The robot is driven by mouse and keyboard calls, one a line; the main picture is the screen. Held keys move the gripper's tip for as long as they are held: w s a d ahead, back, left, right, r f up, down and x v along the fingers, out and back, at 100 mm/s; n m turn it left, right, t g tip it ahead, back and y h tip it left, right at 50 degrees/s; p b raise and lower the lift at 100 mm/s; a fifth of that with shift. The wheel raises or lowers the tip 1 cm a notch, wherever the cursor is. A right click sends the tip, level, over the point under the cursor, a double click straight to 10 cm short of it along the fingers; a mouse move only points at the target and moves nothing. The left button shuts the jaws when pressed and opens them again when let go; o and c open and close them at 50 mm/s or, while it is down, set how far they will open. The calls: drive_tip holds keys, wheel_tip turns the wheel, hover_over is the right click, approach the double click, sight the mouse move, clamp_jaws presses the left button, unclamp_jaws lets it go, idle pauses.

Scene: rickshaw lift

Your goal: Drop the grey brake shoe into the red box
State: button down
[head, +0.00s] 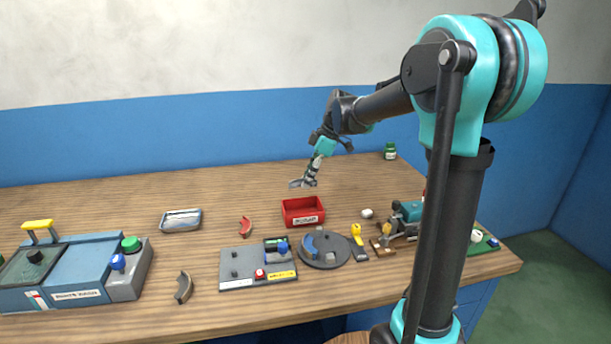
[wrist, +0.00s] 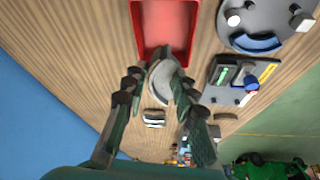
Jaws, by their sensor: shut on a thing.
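The grey brake shoe (head: 298,183) is a curved piece held in my gripper (head: 311,177) above the table, over or just behind the far side of the red box. The wrist view shows the grey brake shoe (wrist: 162,82) between the two dark fingers of my gripper (wrist: 158,90), which is shut on it. The red box (head: 303,219) is an open tray with a label on its front. It also shows at the top of the wrist view (wrist: 165,45), with the shoe overlapping its near edge there. The box looks empty in what shows.
A grey round plate with a blue shoe (head: 325,262) and a grey fixture board (head: 240,264) stand in front of the box. A red shoe (head: 245,226), a darker shoe (head: 184,288) and a metal tray (head: 181,226) lie left. A green jar (head: 390,152) stands back right.

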drive_tip(key=shift+f, duration=3.2)
drive_tip(key=shift+f, duration=0.4)
drive_tip(key=c, duration=0.7)
unclamp_jaws()
drive_tip(key=shift+c, duration=0.2)
drive_tip(key=shift+r, duration=3.55)
